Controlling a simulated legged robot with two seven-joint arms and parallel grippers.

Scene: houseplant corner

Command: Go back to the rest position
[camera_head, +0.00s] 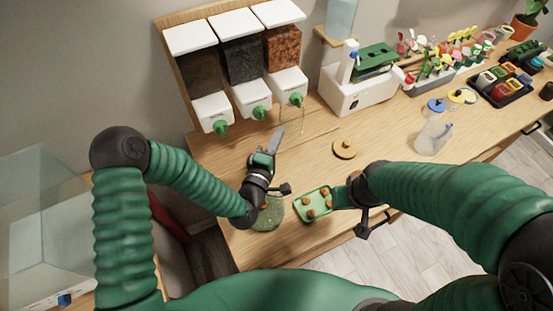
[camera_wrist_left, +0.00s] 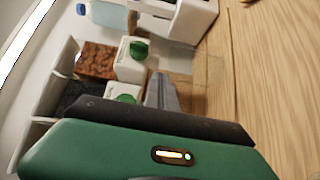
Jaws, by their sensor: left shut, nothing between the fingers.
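My left gripper (camera_head: 277,138) is shut and empty above the wooden table, in front of the three dispensers. Its narrow grey fingers also show in the left wrist view (camera_wrist_left: 160,92), beside the dispenser spouts. My right gripper (camera_head: 343,196) is low over the table's front part, at the right edge of a small green tray (camera_head: 300,215) with several small brown pieces. Its fingertips are hard to make out, and I cannot tell whether it grips the tray. Both arms are bent forward over the table.
A jar with green contents (camera_head: 268,216) stands below my left wrist, partly hidden. A clear container (camera_head: 292,122) is under the right dispenser (camera_head: 284,48). A round wooden lid (camera_head: 345,149) and a clear jug (camera_head: 433,137) lie farther right. A glass tank (camera_head: 45,215) is at left.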

